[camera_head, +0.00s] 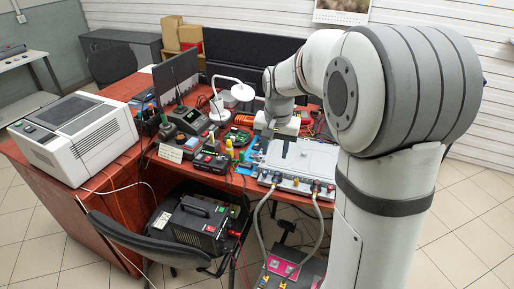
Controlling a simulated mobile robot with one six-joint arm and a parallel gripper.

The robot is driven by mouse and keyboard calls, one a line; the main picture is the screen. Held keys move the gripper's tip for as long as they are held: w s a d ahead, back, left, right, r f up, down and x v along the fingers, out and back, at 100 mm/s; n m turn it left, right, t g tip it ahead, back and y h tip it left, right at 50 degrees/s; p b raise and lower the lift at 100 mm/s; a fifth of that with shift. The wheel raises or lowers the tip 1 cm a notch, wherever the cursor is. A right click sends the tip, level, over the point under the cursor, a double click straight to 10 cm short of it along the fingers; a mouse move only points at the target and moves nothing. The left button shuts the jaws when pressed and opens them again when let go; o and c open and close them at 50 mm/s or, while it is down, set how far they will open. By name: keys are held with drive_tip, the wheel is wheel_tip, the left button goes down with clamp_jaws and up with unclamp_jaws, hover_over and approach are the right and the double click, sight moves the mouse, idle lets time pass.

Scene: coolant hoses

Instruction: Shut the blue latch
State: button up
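A pale grey box (300,160) lies on the red-brown table, with a row of small fittings along its front edge. Two grey hoses (261,215) hang from those fittings to a lower unit (290,268) with pink panels and yellow fittings. The blue latch cannot be picked out for sure; the fittings are too small to tell whether one has a blue latch or how it stands. My arm reaches over from the right, and my gripper (275,124) is behind the grey box, above the table.
A white lamp (222,98), small instruments, cables and tools crowd the table left of the box. A white machine (75,137) stands at the left. Monitors (250,55) stand behind. A black chair (150,240) and a black power unit (200,222) are below.

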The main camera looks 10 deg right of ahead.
drive_tip(key=w+f+m+g, duration=0.1)
drive_tip(key=w+f+m, duration=0.1)
drive_tip(key=w+f, duration=0.7)
drive_tip(key=m, duration=0.2)
hover_over(265, 172)
wheel_tip(265, 172, down, 6)
drive_tip(key=shift+s+r, duration=0.1)
wheel_tip(265, 172, down, 8)
drive_tip(key=shift+f, duration=0.2)
drive_tip(key=shift+c, duration=0.4)
